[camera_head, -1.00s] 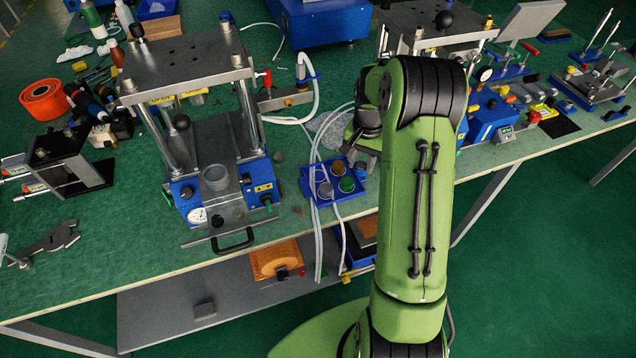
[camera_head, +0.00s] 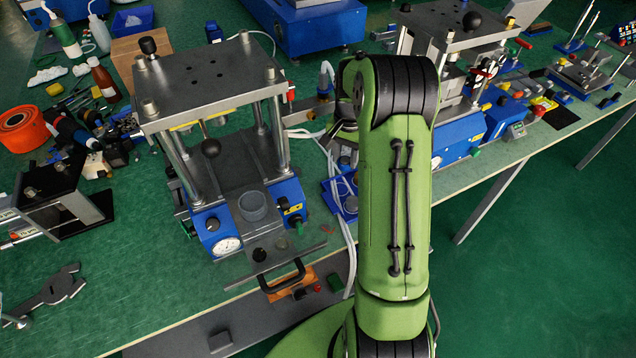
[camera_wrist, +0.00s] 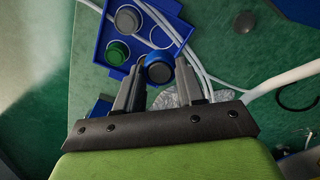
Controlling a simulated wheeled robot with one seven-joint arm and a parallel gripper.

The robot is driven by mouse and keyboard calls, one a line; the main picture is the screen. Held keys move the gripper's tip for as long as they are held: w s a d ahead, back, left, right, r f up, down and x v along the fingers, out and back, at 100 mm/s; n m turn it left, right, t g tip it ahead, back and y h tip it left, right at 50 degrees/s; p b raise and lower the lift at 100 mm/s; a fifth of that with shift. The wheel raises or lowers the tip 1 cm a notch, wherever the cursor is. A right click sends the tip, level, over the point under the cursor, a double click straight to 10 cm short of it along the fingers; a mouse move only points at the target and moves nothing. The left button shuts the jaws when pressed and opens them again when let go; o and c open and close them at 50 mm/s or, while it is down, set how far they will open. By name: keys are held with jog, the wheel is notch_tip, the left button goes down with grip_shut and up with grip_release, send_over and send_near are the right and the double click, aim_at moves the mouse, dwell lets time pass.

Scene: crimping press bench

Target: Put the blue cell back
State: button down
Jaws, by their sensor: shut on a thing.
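In the wrist view my gripper (camera_wrist: 159,74) is shut on the blue cell (camera_wrist: 158,69), a round cell with a dark top held between the two fingers. The blue tray (camera_wrist: 98,50) lies beyond the fingers in that view, with the blue cell over or near its edge; I cannot tell the height between them. A grey cell (camera_wrist: 128,19) and a green cell (camera_wrist: 117,52) sit in the tray. In the head view the tray (camera_head: 351,215) is mostly hidden behind my arm, and so are the gripper and the blue cell.
A crimping press (camera_head: 208,85) stands left of the tray, with a grey cup (camera_head: 253,206) at its front. A second press (camera_head: 450,25) stands to the right. Pale hoses (camera_wrist: 205,75) run beside and over the tray. A dark disc (camera_wrist: 245,22) lies on the green bench.

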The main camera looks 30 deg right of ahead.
aim_at(341, 189)
notch_tip(341, 189, down, 10)
jog(key=b, duration=0.2)
jog(key=shift+w+a+f+b, duration=0.15)
jog(key=shift+b, duration=0.2)
jog(key=c, duration=1)
grip_release()
jog(key=shift+o, duration=0.2)
notch_tip(341, 189, up, 12)
jog(key=p, duration=0.3)
jog(key=shift+r, duration=0.2)
